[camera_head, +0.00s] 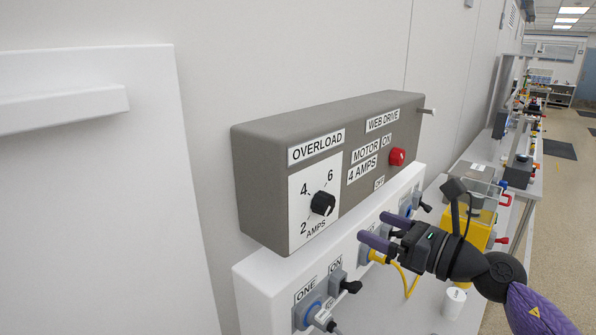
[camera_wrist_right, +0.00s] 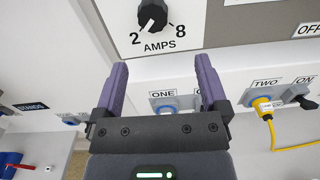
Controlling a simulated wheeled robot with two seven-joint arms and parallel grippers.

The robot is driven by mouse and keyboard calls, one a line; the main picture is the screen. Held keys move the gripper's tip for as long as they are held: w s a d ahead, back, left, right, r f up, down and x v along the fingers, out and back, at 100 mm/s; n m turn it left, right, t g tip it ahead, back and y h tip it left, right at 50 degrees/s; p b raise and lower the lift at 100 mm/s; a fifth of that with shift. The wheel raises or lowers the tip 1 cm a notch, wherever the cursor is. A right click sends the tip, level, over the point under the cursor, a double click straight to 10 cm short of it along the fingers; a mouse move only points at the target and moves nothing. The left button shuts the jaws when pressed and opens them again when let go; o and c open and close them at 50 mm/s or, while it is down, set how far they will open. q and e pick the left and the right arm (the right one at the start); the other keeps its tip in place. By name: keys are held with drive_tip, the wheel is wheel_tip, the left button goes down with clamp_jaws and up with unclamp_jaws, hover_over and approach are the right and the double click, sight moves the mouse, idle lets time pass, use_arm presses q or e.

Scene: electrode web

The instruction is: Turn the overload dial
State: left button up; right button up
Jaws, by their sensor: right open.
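The overload dial (camera_head: 323,203) is a black round knob on a white plate marked 2, 4, 6 and AMPS, on the front of a grey box (camera_head: 262,190). In the right wrist view the dial (camera_wrist_right: 153,14) is at the top, partly cut off, with 2 and 8 beside it; its pale mark seems to point down-left, toward the 2. My right gripper (camera_head: 373,226) is open and empty, to the right of the dial and slightly lower, apart from it. In the wrist view its purple fingers (camera_wrist_right: 161,62) stand wide apart below the dial. My left gripper is not in view.
A red knob (camera_head: 396,157) is on the same box, right of the dial. Below is a white panel (camera_head: 262,285) with sockets, black switches and a yellow cable (camera_head: 408,284). A white cabinet door (camera_head: 100,200) is at left. A bench with equipment stands at right.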

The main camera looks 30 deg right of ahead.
sight(330, 206)
drive_tip(key=w+a, duration=0.1)
drive_tip(key=w+r+p, duration=0.1)
drive_tip(key=w+a, duration=0.1)
drive_tip(key=w, duration=0.1)
drive_tip(key=shift+w+a+r+p, duration=0.1)
drive_tip(key=shift+a+r+p, duration=0.1)
drive_tip(key=shift+a+p, duration=0.2)
drive_tip(key=x, duration=0.3)
drive_tip(key=shift+w+f+p, duration=0.2)
drive_tip(key=shift+f+p, duration=0.05)
drive_tip(key=shift+p, duration=0.1)
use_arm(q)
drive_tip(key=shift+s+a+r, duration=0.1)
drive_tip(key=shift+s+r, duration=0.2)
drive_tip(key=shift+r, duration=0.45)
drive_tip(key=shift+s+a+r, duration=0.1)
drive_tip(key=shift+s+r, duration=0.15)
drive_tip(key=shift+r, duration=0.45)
use_arm(e)
drive_tip(key=shift+w+a+f, duration=0.1)
drive_tip(key=shift+w+a, duration=0.15)
drive_tip(key=shift+w, duration=0.25)
clamp_jaws()
use_arm(q)
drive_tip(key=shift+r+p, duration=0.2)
drive_tip(key=shift+p, duration=0.1)
